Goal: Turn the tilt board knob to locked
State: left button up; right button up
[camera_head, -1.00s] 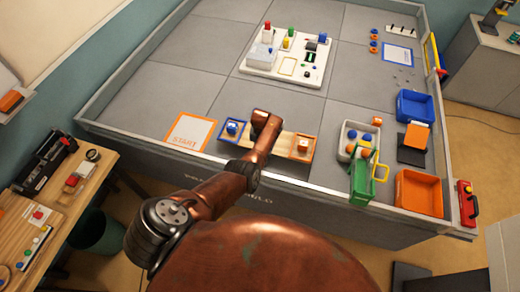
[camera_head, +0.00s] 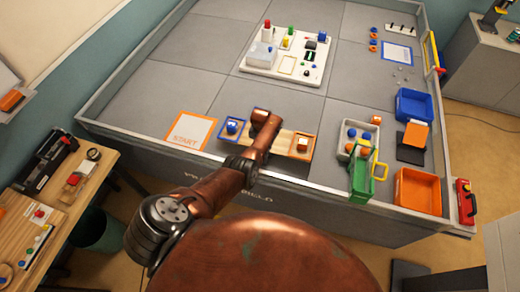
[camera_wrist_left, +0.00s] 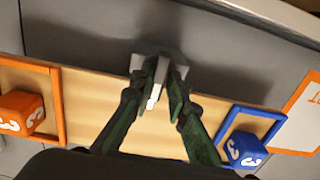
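The tilt board (camera_head: 285,143) lies along the front edge of the big grey table, a wooden plank with a blue-framed end and an orange-framed end. It also shows in the left wrist view (camera_wrist_left: 75,95). A blue cube (camera_wrist_left: 244,150) sits in the blue frame and an orange cube (camera_wrist_left: 22,112) in the orange frame. My left gripper (camera_wrist_left: 158,82) is at the board's middle, its fingers closed around a small grey knob with a white strip (camera_wrist_left: 154,88). The fingers partly cover the knob, and its setting cannot be read. My right gripper is out of view.
A START square (camera_head: 190,131) lies left of the board. To the right stand a grey tray with balls (camera_head: 350,130), a green holder (camera_head: 362,183), an orange bin (camera_head: 418,190) and a blue bin (camera_head: 415,105).

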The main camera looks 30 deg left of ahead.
pick_arm(q)
jog(key=o, duration=0.3)
notch_tip(320, 180, up, 12)
dwell(0.8)
